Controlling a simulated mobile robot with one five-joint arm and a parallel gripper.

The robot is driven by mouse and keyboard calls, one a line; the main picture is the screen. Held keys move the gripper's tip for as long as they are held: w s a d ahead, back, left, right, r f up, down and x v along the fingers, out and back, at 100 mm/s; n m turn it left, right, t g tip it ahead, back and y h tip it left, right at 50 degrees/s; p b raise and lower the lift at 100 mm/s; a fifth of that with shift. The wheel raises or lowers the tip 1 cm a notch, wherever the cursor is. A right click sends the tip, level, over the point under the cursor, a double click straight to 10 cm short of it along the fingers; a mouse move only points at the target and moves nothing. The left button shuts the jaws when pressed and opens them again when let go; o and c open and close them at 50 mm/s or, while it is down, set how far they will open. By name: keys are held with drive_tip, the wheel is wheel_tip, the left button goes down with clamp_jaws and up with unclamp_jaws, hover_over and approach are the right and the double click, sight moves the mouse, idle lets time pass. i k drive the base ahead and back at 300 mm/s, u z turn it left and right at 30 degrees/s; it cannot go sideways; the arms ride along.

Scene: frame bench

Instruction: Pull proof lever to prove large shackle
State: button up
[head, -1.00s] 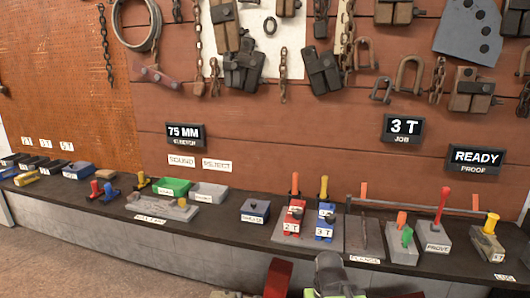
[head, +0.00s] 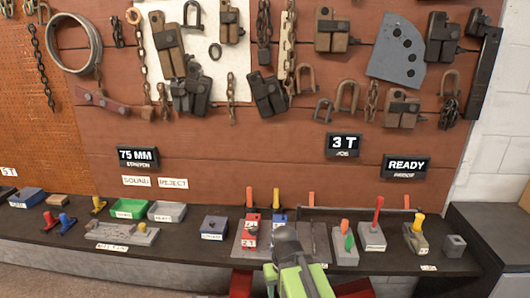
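The proof lever (head: 377,213) has a red handle standing nearly upright on a grey block (head: 372,239), at the right of the bench. The PROVE label is readable only in the earlier frame. The READY sign (head: 405,166) hangs above it. A larger shackle (head: 347,97) hangs on the wall beside a smaller shackle (head: 324,110); I cannot tell whether either is the task's shackle. My green and dark grey arm rises at bottom centre, left of the lever and apart from it in the picture. I cannot make out the gripper's fingers.
A green-handled block (head: 344,247) with an orange tip stands left of the lever, a yellow-topped fixture (head: 416,236) right of it. A red 2 T block (head: 250,232) stands left of my arm, which partly hides the blue block (head: 278,214). The 3 T sign (head: 343,145) hangs above.

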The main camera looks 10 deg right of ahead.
sight(380, 200)
drive_tip(key=u, duration=1)
drive_tip(key=k, duration=0.85)
drive_tip(key=z, duration=0.75)
drive_tip(key=i, duration=1)
